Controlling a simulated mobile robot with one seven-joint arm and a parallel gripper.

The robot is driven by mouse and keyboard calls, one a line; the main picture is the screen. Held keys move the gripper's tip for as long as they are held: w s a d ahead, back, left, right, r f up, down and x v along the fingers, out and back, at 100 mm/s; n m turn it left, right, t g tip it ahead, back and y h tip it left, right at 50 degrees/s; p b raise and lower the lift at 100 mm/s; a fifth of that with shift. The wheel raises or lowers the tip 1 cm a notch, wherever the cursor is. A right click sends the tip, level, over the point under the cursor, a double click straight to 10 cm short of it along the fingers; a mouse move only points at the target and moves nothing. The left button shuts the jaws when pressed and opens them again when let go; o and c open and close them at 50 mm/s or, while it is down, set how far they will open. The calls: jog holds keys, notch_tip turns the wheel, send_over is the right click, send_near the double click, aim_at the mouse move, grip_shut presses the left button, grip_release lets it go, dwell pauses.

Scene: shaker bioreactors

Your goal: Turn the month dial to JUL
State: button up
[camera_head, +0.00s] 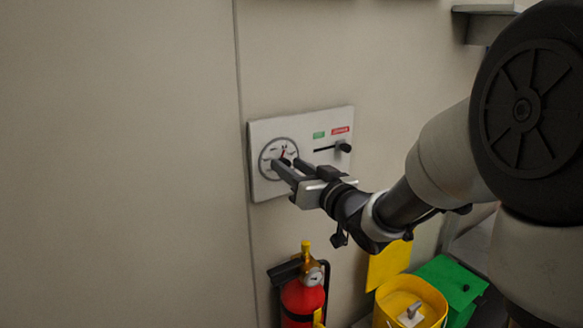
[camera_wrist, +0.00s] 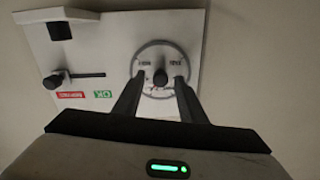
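The month dial (camera_head: 268,152) is a round white face with a dark ring on a pale wall panel (camera_head: 322,120). My gripper (camera_head: 284,164) is at the dial. In the wrist view its two fingers (camera_wrist: 159,82) are apart, one on each side of the knob, with a visible gap to it. I cannot tell which month is set.
A slider with a black handle (camera_head: 343,147) sits right of the dial, below green and red labels. A red fire extinguisher (camera_head: 303,298), a yellow bucket (camera_head: 433,297) and a green box (camera_head: 452,278) stand below. The wall left of the panel is bare.

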jog(key=v, duration=1.2)
jog(key=s+d+f+m+g+h, duration=0.15)
jog(key=d+m+h, duration=0.25)
jog(key=d+h, duration=0.7)
jog(key=s+a+f+g, duration=0.15)
jog(key=s+g, duration=0.25)
jog(key=s, duration=0.5)
jog(key=s+f+g, duration=0.3)
jog(key=s+g, duration=0.1)
jog(key=s, duration=0.5)
notch_tip(320, 180, up, 18)
jog(key=s+y+p, duration=0.1)
jog(key=p, duration=1.6)
jog(key=shift+s+f+m+p, duration=0.15)
jog(key=shift+f+m+p, duration=0.15)
jog(key=shift+m, duration=0.1)
